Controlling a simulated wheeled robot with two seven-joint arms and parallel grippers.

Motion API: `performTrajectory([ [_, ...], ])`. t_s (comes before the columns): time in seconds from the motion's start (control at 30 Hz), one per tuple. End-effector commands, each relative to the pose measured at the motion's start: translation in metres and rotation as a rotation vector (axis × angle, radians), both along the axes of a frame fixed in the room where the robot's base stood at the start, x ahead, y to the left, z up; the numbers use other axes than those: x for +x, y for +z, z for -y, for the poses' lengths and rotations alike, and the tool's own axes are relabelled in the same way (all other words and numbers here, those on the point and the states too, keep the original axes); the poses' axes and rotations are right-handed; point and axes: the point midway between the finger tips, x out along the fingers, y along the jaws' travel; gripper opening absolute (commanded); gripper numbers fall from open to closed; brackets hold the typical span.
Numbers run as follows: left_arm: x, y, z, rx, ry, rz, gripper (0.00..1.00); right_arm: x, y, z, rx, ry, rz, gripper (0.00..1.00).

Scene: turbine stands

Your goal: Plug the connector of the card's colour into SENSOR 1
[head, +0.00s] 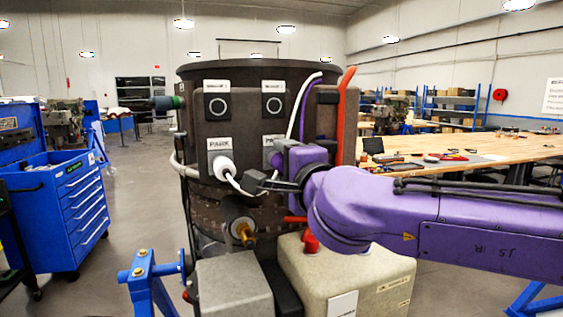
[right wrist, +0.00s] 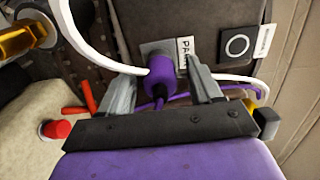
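Two round black sockets, the left one (head: 217,105) and the right one (head: 273,105), sit on the upper housing under small labels too blurred to read surely. A white connector (head: 223,166) sits in the left PARK holder (head: 219,145). In the right wrist view a purple connector (right wrist: 161,78) sits at a PARK plate, with a purple cable below it. My right gripper (head: 262,183) is at the right PARK holder. Its fingers (right wrist: 163,85) stand open on both sides of the purple connector, with gaps visible. No colour card is recognisable. My left gripper is out of view.
A beige box (head: 375,280) and a grey box (head: 235,288) stand below. A red knob (right wrist: 56,129) is near my right gripper. A blue tool cabinet (head: 75,205) stands at left, a wooden workbench (head: 480,150) at right.

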Motion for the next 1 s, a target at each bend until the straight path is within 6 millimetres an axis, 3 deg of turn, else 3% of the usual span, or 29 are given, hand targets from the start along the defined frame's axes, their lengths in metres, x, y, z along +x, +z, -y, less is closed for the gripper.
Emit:
performTrajectory([
  [0.03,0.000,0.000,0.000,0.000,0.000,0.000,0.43,0.000,0.000,0.000,0.000,0.000,0.000,0.51],
  [0.2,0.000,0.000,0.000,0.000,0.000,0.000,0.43,0.000,0.000,0.000,0.000,0.000,0.000,0.00],
  [1.0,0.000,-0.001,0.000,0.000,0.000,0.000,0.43,-0.011,0.001,0.005,0.001,0.000,0.001,0.00],
])
